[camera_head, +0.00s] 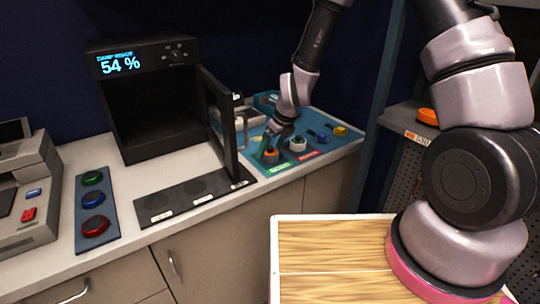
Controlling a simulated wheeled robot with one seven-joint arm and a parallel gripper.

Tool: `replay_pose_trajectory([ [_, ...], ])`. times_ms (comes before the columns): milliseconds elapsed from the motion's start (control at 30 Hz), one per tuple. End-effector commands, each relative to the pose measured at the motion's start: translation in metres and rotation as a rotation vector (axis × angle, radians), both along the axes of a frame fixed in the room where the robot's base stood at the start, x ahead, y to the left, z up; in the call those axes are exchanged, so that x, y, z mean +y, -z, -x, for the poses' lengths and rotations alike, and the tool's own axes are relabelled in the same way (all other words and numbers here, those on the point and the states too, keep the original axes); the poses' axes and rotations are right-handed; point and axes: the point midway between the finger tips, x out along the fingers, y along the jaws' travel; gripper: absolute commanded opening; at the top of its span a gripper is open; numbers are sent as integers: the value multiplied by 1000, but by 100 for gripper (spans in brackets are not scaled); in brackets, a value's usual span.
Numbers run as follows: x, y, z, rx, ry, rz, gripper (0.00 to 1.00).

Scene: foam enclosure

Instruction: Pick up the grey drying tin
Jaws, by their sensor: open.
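My gripper (275,142) reaches down over the blue mat (258,140) on the counter, right of the black cabinet's open door. Its dark fingers are close to an orange-topped round piece (270,155); I cannot tell whether they touch it. No grey drying tin can be made out for certain. A pale grey container (235,116) stands behind the door, partly hidden by it, and may be the tin. The black cabinet (150,142) shows "54 %" and its inside looks dark and empty.
White (298,144), blue (322,138) and yellow (340,131) pieces stand on the mat. The open door (222,125) juts out left of my gripper. A dark strip with round spots (180,193) lies before the cabinet. A three-button panel (94,205) and grey machine (30,195) are left.

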Motion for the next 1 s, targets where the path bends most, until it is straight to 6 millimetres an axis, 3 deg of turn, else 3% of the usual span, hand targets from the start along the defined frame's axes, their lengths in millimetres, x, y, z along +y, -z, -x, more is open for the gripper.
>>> replay_pose_trajectory([
  [133,3,12,-3,0,-1,0,100],
  [367,4,12,-4,-1,-1,0,100],
  [500,4,12,-4,-1,-1,0,46],
  [600,4,12,-4,-1,-1,0,14],
  [1000,4,1,-4,-4,-1,0,14],
])
